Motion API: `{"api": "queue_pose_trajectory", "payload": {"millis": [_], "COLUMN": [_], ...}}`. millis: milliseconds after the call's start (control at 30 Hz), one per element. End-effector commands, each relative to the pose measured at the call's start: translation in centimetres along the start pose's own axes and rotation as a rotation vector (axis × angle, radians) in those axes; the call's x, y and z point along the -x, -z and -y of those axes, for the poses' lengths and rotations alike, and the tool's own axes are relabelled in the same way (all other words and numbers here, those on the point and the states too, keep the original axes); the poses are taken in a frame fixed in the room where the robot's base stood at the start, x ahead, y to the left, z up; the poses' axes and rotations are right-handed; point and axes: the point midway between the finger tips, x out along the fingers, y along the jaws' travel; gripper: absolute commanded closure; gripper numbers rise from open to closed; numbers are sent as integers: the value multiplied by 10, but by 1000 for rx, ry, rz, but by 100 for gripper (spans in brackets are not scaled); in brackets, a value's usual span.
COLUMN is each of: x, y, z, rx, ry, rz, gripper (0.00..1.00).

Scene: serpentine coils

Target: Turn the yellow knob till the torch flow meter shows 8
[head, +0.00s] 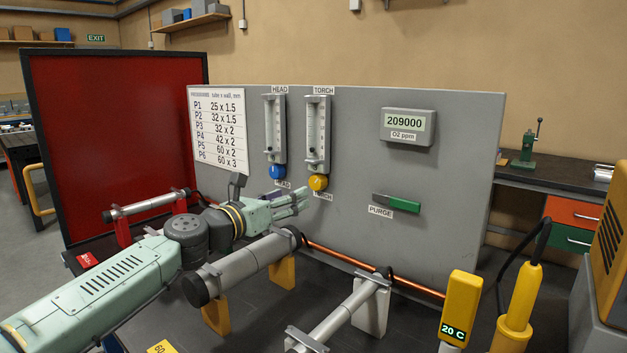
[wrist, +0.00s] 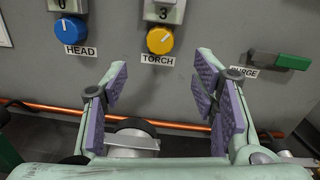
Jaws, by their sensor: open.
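The yellow knob (head: 318,182) sits below the torch flow meter (head: 318,132) on the grey panel. In the wrist view the yellow knob (wrist: 160,40) shows a white pointer mark above a TORCH label. The numeral 3 shows on the base of the torch meter (wrist: 164,12) just above it. The scale is too small to read in the head view. My gripper (head: 300,203) is in front of the panel, low and left of the yellow knob. In the wrist view my gripper (wrist: 164,82) is open and empty, its purple-padded fingers apart, the knob beyond them and not touched.
A blue knob (wrist: 68,32) labelled HEAD, with a 0 above it, is left of the yellow one. A green PURGE handle (head: 404,205) is to the right. A copper tube (head: 345,256) runs low along the panel. Clamps and a yellow device (head: 459,300) stand in front.

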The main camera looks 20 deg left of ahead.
Motion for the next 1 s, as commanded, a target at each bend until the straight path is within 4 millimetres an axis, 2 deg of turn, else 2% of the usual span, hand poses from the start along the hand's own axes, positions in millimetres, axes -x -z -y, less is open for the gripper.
{"api": "queue_pose_trajectory", "payload": {"millis": [500, 700, 1000], "x": [-88, -102, -104], "y": [-3, -1, 0], "z": [2, 1, 1], "rx": [1, -1, -2], "ry": [3, 1, 1], "rz": [1, 1, 1], "gripper": [46, 46, 47]}}
